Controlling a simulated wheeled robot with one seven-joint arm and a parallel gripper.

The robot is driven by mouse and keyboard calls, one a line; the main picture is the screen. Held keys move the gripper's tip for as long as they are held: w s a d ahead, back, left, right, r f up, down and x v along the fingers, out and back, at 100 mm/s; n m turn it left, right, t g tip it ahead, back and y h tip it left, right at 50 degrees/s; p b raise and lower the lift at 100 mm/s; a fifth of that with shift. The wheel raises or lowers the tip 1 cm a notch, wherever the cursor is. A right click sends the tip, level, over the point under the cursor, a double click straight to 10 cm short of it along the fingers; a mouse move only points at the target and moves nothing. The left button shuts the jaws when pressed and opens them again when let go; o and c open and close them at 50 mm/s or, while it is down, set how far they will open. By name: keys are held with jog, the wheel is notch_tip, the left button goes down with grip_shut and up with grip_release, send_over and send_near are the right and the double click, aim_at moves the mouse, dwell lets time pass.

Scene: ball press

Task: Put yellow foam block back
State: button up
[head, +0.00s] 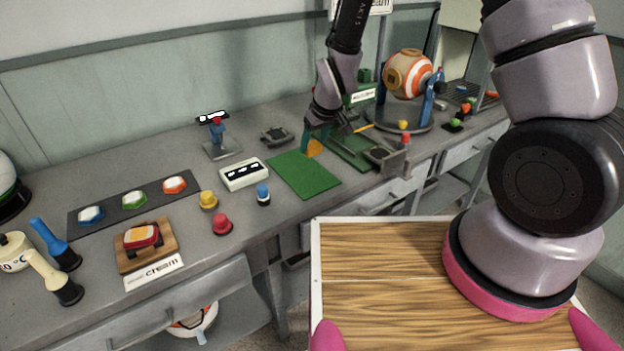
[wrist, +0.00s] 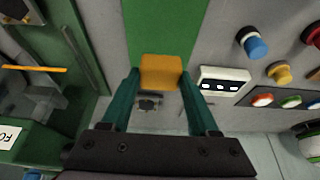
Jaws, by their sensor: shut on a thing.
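The yellow foam block (wrist: 160,72) is between the two teal fingers of my gripper (wrist: 159,78) in the wrist view. The gripper is shut on it. In the head view the block (head: 315,147) shows as a small orange-yellow piece below the fingers of my gripper (head: 310,143). In the wrist view the block overlaps the end of the green mat (wrist: 163,28). I cannot tell whether it touches the mat or is above it.
A green machine base (head: 352,150) stands just right of the gripper. A white panel (head: 243,175) with dark displays, a blue knob (head: 263,194) and a yellow button (head: 208,200) are left of the mat. A blue stand (head: 218,137) is behind. Most of the mat is bare.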

jog(key=f, duration=0.9)
jog(key=shift+s+a+f, duration=0.1)
jog(key=shift+a+f, duration=0.15)
jog(key=shift+f, duration=0.15)
jog(key=shift+f, duration=0.2)
jog(key=o, duration=1.2)
jog(key=shift+r, duration=0.1)
jog(key=s+d+r+m, duration=0.15)
jog(key=d+r, duration=0.35)
jog(key=r, duration=0.6)
jog(key=s+d+r+m+t, duration=0.15)
jog(key=d+r, duration=0.25)
jog(key=r, duration=0.7)
jog(key=s+d+r+m, duration=0.15)
jog(key=d+r, duration=0.35)
jog(key=r, duration=0.6)
jog(key=s+d+r+m+t, duration=0.1)
jog(key=s+d+r+m, duration=0.2)
jog(key=s+d+r, duration=0.2)
jog(key=s+d+r+m, duration=0.3)
jog(key=s+d+r, duration=0.2)
jog(key=s+r, duration=0.4)
jog(key=shift+s+d+r+t, duration=0.25)
jog(key=shift+r+t, duration=0.1)
jog(key=shift+r, duration=0.2)
